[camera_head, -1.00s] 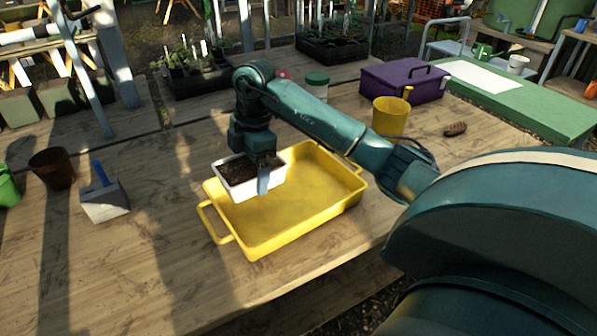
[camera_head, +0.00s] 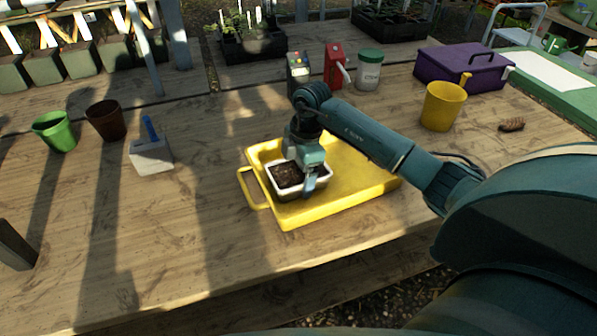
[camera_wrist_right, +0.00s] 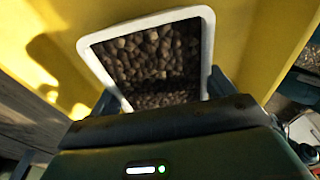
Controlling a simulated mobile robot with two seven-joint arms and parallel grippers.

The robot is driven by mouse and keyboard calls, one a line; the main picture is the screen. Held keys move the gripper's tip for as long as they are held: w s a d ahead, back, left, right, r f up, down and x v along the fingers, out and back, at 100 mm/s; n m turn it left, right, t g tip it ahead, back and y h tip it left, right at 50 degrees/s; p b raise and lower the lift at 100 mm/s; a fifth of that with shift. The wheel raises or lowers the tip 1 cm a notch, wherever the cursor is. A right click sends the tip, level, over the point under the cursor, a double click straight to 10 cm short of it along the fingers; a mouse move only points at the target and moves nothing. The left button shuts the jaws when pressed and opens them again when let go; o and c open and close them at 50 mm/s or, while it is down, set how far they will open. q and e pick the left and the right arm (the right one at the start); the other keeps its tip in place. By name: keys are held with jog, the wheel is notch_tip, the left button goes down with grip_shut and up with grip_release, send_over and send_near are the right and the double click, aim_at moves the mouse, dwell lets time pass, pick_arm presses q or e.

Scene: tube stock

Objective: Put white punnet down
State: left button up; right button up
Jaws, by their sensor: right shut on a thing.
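The white punnet (camera_head: 287,194), filled with dark soil, is over the left part of the yellow tray (camera_head: 345,208). It sits low, within the tray's outline; I cannot tell whether it touches the floor. My right gripper (camera_head: 311,178) comes down from above and is shut on the punnet's right side. In the right wrist view the punnet's white rim (camera_wrist_right: 207,45) and brown granular fill show against the yellow tray (camera_wrist_right: 40,50). The gripper body hides the punnet's near end there. My left gripper is not in view.
A dark piece (camera_head: 15,246) shows at the left edge.

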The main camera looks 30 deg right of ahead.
jog(key=o, duration=1.1)
jog(key=shift+f, duration=0.1)
jog(key=shift+c, duration=0.2)
jog(key=shift+r, duration=0.25)
notch_tip(320, 180, up, 12)
jog(key=d, duration=0.1)
jog(key=shift+s+d, duration=0.15)
jog(key=shift+d, duration=0.25)
jog(key=shift+s+f, duration=0.1)
jog(key=shift+f, duration=0.1)
